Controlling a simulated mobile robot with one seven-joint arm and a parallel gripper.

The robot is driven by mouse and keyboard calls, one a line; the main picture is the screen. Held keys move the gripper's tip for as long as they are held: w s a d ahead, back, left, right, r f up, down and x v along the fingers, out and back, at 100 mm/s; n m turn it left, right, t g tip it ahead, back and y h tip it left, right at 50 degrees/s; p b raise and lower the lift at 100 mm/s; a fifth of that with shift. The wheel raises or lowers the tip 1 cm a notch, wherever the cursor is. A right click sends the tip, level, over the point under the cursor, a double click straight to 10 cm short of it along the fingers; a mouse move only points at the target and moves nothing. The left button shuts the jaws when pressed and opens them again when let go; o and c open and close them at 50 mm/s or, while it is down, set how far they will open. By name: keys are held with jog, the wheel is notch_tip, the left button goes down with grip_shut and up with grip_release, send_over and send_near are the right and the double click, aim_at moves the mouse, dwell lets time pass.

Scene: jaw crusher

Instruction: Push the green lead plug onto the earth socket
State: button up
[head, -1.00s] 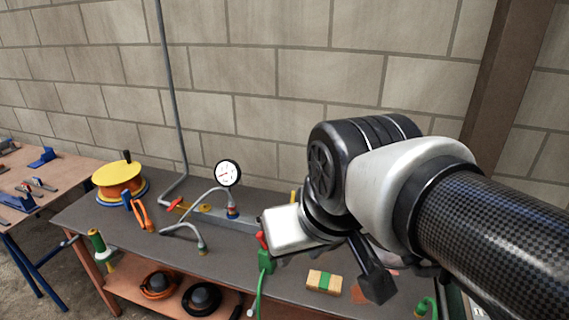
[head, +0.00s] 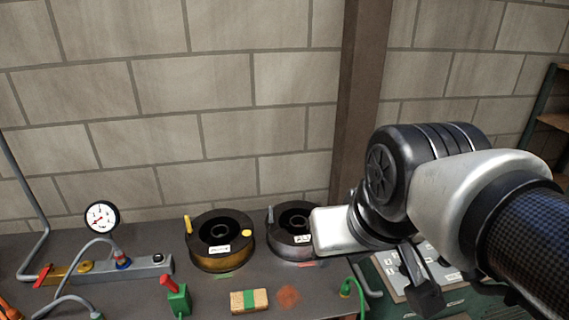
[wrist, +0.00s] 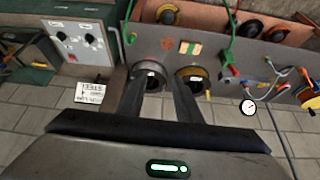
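A green plug-like end (head: 350,288) with a green lead shows at the bench's front right edge in the head view; it also shows in the wrist view (wrist: 131,37). A green block with a red handle (head: 178,297) stands further left on the bench; in the wrist view a green cable runs from it (wrist: 227,57). I cannot tell which of these is the lead plug. I cannot make out the earth socket. My gripper (wrist: 157,82) is open and empty, its two dark fingers apart, high above and away from both green things.
A green cabinet with a knobbed panel (wrist: 80,42) stands beside the bench, partly behind my arm in the head view. Two wire spools (head: 219,254) (head: 291,246), a banded wooden block (head: 249,301) and a pressure gauge (head: 102,216) are on the bench. A brick wall lies behind.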

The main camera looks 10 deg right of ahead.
jog(key=o, duration=0.3)
jog(key=shift+o, duration=0.8)
jog(key=w+d+f+m+y+b, duration=0.1)
jog(key=w+f+m+b, duration=0.3)
jog(key=f+m, duration=0.1)
jog(key=shift+f+m+g, duration=0.35)
jog(key=shift+m+g, duration=0.05)
jog(key=shift+m, duration=0.4)
jog(key=w+d+f+m+b, duration=0.4)
jog(key=w+d+f+m, duration=0.2)
jog(key=f+m, duration=0.5)
jog(key=w+d+f+m+b, duration=0.5)
jog(key=d+f+m, duration=0.5)
jog(key=m, duration=0.4)
jog(key=shift+w+d+f+m, duration=0.15)
jog(key=shift+w+f+m, duration=0.25)
jog(key=shift+w, duration=0.25)
